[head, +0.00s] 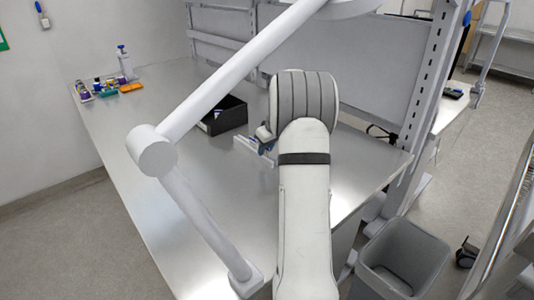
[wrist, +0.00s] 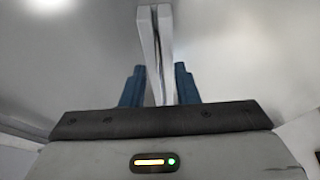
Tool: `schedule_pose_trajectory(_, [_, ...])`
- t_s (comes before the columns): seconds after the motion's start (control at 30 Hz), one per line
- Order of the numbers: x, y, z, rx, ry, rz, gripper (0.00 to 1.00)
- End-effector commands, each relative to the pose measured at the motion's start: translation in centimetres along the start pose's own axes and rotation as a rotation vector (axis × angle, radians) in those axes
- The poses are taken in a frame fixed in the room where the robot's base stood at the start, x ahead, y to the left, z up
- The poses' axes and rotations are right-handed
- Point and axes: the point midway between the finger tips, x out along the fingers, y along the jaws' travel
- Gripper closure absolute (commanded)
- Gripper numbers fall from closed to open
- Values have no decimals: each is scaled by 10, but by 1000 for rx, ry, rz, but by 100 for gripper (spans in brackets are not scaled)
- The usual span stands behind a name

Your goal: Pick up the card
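My gripper shows in the wrist view (wrist: 160,84) as two blue fingers standing apart. A pale grey-white, narrow upright piece (wrist: 149,38) with a dark line along it runs between the fingers and on past their tips. I cannot tell whether it is the card or a holder, nor whether the fingers touch it. In the head view a pale, low, slab-like thing (head: 246,146) stands on the table beside my arm, partly hidden by it. My fingers are mostly hidden there behind my wrist. I cannot make out a separate card.
A black open bin (head: 228,115) stands on the steel table (head: 120,140) just left of my arm. Bottles and small coloured boxes (head: 108,85) are at the far left. A grey waste bin (head: 402,258) is on the floor at right.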

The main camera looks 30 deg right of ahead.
Motion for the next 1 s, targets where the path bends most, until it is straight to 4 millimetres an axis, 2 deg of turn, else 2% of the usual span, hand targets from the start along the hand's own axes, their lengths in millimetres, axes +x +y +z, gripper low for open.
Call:
schedule_pose_trajectory(0.03, [0,0,0,0,0,0,76])
schedule_pose_trajectory(0.33, [0,0,0,1,-1,0,100])
schedule_pose_trajectory(0.8, [-2,1,0,2,0,1,100])
schedule_pose_trajectory(0.93, [-13,2,-5,1,1,2,100])
schedule_pose_trajectory(1.0, [-25,2,-10,1,3,3,100])
